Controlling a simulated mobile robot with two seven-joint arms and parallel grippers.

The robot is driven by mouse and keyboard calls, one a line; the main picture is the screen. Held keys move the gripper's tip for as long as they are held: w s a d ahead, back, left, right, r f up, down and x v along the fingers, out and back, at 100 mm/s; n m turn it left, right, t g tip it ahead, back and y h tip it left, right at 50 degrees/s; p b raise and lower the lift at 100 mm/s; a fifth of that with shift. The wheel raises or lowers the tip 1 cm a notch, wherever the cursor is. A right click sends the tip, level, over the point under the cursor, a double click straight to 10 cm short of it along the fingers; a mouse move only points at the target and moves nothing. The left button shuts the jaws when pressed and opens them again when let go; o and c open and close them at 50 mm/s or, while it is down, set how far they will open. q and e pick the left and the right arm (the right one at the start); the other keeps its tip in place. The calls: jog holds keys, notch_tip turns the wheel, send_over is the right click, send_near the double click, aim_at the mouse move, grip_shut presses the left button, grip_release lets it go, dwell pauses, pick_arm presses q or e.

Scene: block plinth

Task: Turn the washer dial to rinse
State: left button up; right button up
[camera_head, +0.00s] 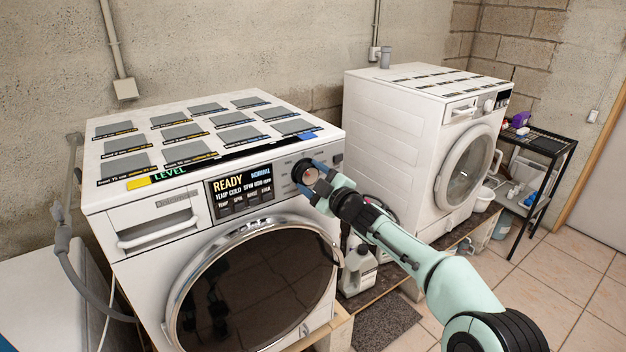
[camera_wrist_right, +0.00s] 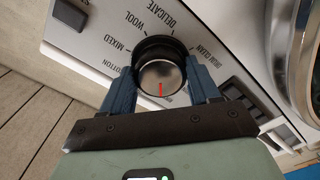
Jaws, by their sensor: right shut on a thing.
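The white washer (camera_head: 190,222) stands front left in the head view, with a dark round door and a lit display (camera_head: 241,192) reading READY and NORMAL. Its round dial (camera_head: 306,174) is at the right of the panel, partly covered by my right gripper (camera_head: 314,178). In the right wrist view the dark dial (camera_wrist_right: 160,62) has a silver face with a red mark pointing toward the picture bottom. Labels around it include MIXED, WOOL, DELICATE and DRUM CLEAN. My right gripper's blue fingers (camera_wrist_right: 161,84) are shut on the dial's sides. My left gripper is not in view.
A second white machine (camera_head: 390,120) stands behind to the right. A black shelf rack (camera_head: 540,145) is beyond it. A jug (camera_head: 357,270) stands below my right forearm. Flat labelled panels (camera_head: 184,131) cover the washer's top. Tiled floor (camera_head: 560,270) is open at right.

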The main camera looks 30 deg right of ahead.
dwell(0.3)
jog(key=o, duration=1.1)
jog(key=shift+c, duration=0.2)
jog(key=shift+s+d, duration=0.1)
jog(key=shift+s, duration=0.45)
jog(key=s+b, duration=0.2)
jog(key=s, duration=1)
jog(key=shift+s+d, duration=0.15)
jog(key=shift+d, duration=0.3)
